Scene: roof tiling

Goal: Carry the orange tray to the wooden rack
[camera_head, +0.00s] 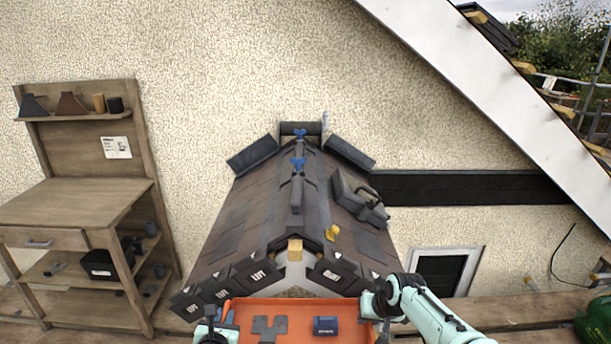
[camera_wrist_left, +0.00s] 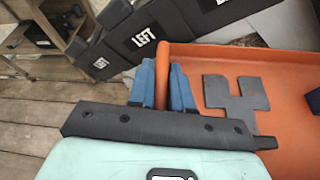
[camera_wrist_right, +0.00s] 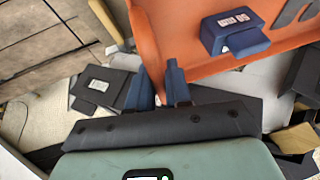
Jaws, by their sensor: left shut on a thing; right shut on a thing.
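The orange tray (camera_head: 291,309) is at the bottom of the head view, in front of the small tiled roof. It holds a grey notched piece (camera_head: 270,327) and a dark blue box (camera_head: 326,326). My left gripper (camera_head: 212,322) is shut on the tray's left rim, with blue fingers on both sides of it in the left wrist view (camera_wrist_left: 163,82). My right gripper (camera_head: 372,306) is shut on the tray's right edge; its blue fingers show in the right wrist view (camera_wrist_right: 160,85). The wooden rack (camera_head: 80,205) stands against the wall at the left.
The tiled roof model (camera_head: 240,220) fills the middle, with a grey case (camera_head: 360,200) and yellow tool (camera_head: 332,232) on it. The rack's top (camera_head: 75,200) looks clear. Wooden planks (camera_head: 510,312) lie at right.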

